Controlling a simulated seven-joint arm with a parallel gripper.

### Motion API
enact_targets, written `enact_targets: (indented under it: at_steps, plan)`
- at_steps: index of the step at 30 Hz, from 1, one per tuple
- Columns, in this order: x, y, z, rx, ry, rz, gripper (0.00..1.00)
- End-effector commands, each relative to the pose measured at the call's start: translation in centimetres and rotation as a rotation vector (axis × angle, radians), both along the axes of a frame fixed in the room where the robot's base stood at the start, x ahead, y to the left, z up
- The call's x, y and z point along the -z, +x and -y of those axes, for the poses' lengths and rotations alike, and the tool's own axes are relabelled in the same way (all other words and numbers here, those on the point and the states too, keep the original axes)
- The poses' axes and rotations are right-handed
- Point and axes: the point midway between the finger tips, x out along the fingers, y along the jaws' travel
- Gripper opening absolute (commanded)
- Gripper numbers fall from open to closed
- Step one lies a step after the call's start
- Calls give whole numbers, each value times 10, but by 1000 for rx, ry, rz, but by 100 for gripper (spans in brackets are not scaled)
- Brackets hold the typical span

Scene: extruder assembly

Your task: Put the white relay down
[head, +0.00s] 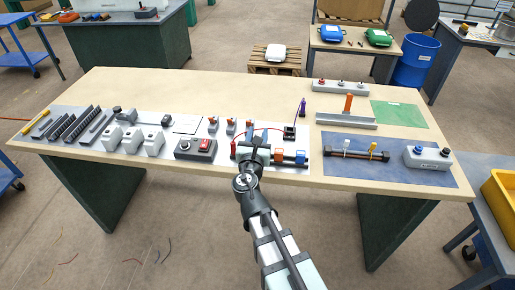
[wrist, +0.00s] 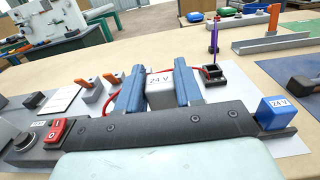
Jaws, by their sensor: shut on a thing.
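The white relay (wrist: 160,92), a pale block marked "24 V", sits between the two blue fingers of my gripper (wrist: 159,90) in the wrist view. The fingers are shut on its sides. In the head view my gripper (head: 257,136) is over the front middle of the bench, left of an orange block (head: 278,153) and a blue relay (head: 300,156). The blue relay, also marked "24 V", shows at the right of the wrist view (wrist: 277,112). The underside of the white relay is hidden, so I cannot tell whether it touches anything.
A grey box with a red switch (head: 204,144) stands left of my gripper. A small black holder (head: 290,132) and a purple upright tool (head: 302,108) stand behind it to the right. A red wire runs close behind the fingers. The green mat (head: 400,114) is bare.

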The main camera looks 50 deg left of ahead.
Motion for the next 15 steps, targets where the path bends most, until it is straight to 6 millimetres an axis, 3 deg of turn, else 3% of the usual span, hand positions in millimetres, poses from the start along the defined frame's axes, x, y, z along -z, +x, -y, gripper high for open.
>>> enact_targets:
  at_steps: [8,15]
  plan:
    - [15,0,0,0,-1,0,6]
    - [42,0,-1,-1,-3,0,6]
